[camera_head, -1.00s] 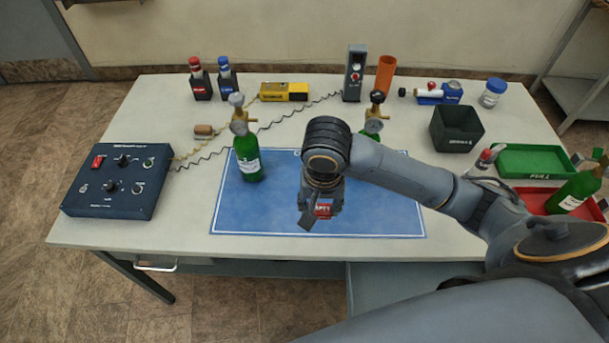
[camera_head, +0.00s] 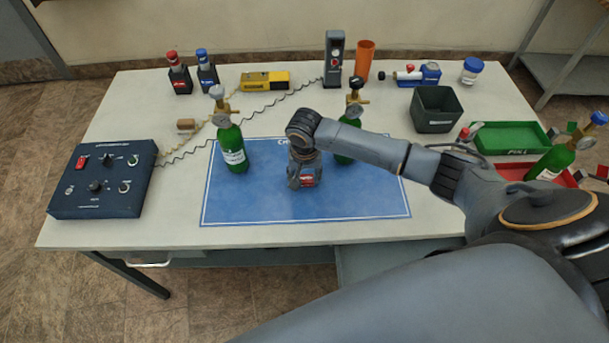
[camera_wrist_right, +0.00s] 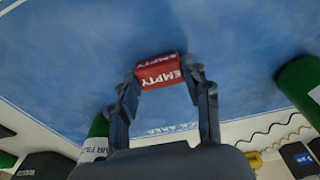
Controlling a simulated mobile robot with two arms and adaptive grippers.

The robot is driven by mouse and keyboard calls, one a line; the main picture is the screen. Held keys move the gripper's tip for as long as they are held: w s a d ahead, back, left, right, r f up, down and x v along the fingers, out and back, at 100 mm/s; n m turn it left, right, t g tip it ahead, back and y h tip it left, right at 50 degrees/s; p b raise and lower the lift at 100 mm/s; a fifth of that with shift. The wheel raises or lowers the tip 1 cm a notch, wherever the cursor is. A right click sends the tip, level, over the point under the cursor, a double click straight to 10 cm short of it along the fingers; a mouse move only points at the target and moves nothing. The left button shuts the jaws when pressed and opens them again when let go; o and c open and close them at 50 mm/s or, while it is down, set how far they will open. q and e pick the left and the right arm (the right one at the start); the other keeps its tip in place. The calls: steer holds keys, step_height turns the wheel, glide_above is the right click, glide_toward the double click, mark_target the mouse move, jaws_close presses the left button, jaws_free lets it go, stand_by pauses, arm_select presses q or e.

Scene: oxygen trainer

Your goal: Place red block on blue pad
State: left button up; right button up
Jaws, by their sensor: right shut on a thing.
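The red block (camera_wrist_right: 158,76), marked EMPTY, is gripped between the fingers of my right gripper (camera_wrist_right: 160,80) in the wrist view. In the head view the right gripper (camera_head: 303,180) points down over the middle of the blue pad (camera_head: 245,205), and part of the block's red face (camera_head: 308,181) shows at its fingers. The pad has a white border and lies flat on the table. Whether the block touches the pad or hangs just above it, I cannot tell. My left gripper is not in view.
Green bottles stand near the pad's back left (camera_head: 233,155) and behind my right arm (camera_head: 347,145). A dark control box (camera_head: 103,178) is at left. A dark bin (camera_head: 435,110) and green tray (camera_head: 510,138) are at right. The pad's front left is clear.

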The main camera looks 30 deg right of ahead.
steer(key=shift+f, duration=0.15)
steer(key=shift+f, duration=0.15)
steer(key=o, duration=0.9)
steer(key=r, duration=0.4)
steer(key=s+r, duration=0.1)
steer(key=r, duration=0.7)
steer(key=shift+s+a+r+b, duration=0.15)
steer(key=shift+s+a+b, duration=0.05)
steer(key=shift+a+b, duration=0.15)
